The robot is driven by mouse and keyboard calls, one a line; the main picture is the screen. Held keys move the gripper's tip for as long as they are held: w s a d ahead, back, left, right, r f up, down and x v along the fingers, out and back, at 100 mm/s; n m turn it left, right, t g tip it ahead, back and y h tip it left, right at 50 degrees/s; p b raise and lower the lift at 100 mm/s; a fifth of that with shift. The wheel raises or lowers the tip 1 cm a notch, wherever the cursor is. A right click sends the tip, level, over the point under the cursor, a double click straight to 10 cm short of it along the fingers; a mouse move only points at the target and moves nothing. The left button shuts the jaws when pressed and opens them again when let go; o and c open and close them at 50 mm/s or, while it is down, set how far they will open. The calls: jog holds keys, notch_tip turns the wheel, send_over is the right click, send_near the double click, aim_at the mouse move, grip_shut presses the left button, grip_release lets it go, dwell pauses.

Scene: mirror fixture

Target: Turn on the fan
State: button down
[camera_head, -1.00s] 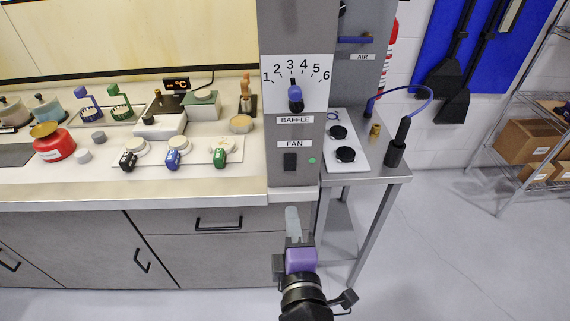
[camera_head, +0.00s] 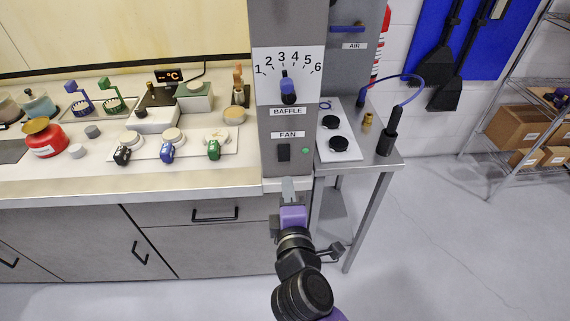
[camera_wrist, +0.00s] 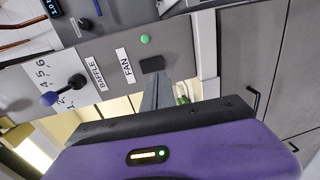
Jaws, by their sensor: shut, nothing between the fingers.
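The fan switch (camera_head: 283,152) is a small black rocker under the FAN label on a grey panel (camera_head: 296,172). A round green light (camera_head: 306,151) sits to its right. My gripper (camera_head: 288,184) is shut and empty, its fingers pointing up at the panel from just below the switch. In the wrist view, the switch (camera_wrist: 152,64) and green light (camera_wrist: 145,39) lie just beyond the shut fingertips (camera_wrist: 155,84). I cannot tell whether the fingertips touch the panel; they look slightly apart from the switch.
To the right is a metal side table (camera_head: 370,162) with black discs.

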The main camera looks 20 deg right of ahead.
aim_at(284, 160)
jog(key=p+x, duration=0.1)
jog(key=x, duration=0.6)
jog(key=shift+w, duration=0.15)
jog(key=shift+f+b, duration=0.25)
jog(key=shift+b, duration=0.2)
jog(key=shift+w+f+b, duration=0.1)
jog(key=shift+b, duration=0.35)
jog(key=shift+r, duration=0.25)
